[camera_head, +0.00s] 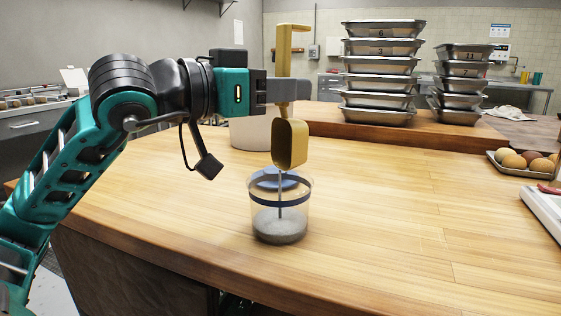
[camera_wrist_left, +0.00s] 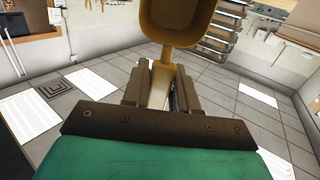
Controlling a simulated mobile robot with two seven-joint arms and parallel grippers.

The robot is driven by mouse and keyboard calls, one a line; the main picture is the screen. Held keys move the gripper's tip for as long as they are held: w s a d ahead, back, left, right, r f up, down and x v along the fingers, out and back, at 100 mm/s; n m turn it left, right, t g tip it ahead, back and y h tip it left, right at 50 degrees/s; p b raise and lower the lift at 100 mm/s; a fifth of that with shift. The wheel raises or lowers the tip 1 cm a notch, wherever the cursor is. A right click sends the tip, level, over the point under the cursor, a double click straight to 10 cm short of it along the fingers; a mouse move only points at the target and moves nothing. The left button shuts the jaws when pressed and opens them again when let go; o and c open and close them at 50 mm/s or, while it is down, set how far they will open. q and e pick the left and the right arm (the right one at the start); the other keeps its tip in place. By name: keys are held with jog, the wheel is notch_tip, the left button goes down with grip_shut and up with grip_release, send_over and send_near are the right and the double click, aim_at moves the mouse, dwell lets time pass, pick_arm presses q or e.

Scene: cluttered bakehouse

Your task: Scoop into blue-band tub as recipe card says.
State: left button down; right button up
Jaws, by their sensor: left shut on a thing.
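My left gripper (camera_head: 284,92) is shut on the handle of a yellow scoop (camera_head: 290,143). The scoop is tipped up on end, with its bowl low above the clear blue-band tub (camera_head: 266,219). A thin grey stream falls from the bowl into the tub, where a shallow grey layer covers the bottom. My right gripper is out of view. I cannot make out a recipe card.
A pale bin (camera_head: 249,134) stands behind the scoop, partly hidden. A blue round thing (camera_head: 275,181) shows behind the tub. Stacked metal pans (camera_head: 377,83) stand on a raised board. A tray of eggs (camera_head: 522,170) and a white device (camera_head: 546,208) are at right. The counter's right middle is clear.

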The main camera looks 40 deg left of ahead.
pick_arm(q)
jog(key=shift+w+d+r+g, duration=0.1)
jog(key=shift+w+r+g, duration=0.05)
jog(key=shift+w+g, duration=0.25)
dwell(0.5)
jog(key=shift+w+d+r+g+y, duration=0.1)
jog(key=shift+w+d+g+y, duration=0.1)
jog(key=shift+w+g, duration=0.15)
jog(key=shift+w+d+g+y, duration=0.1)
jog(key=shift+w+g+y, duration=0.1)
jog(key=shift+w+g, duration=0.15)
jog(key=shift+w+r+p, duration=0.2)
jog(key=shift+p, duration=0.15)
jog(key=p, duration=0.1)
jog(key=w+g+p, duration=0.1)
jog(key=p, duration=0.1)
jog(key=g+p, duration=0.1)
jog(key=shift+w+d+f+y+p, duration=0.3)
jog(key=shift+w+d+y+p, duration=0.05)
jog(key=shift+y, duration=0.05)
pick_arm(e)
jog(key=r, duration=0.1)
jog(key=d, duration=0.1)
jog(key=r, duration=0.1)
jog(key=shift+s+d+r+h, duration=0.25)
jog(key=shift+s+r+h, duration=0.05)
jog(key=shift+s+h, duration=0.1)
pick_arm(q)
jog(key=shift+f, duration=0.1)
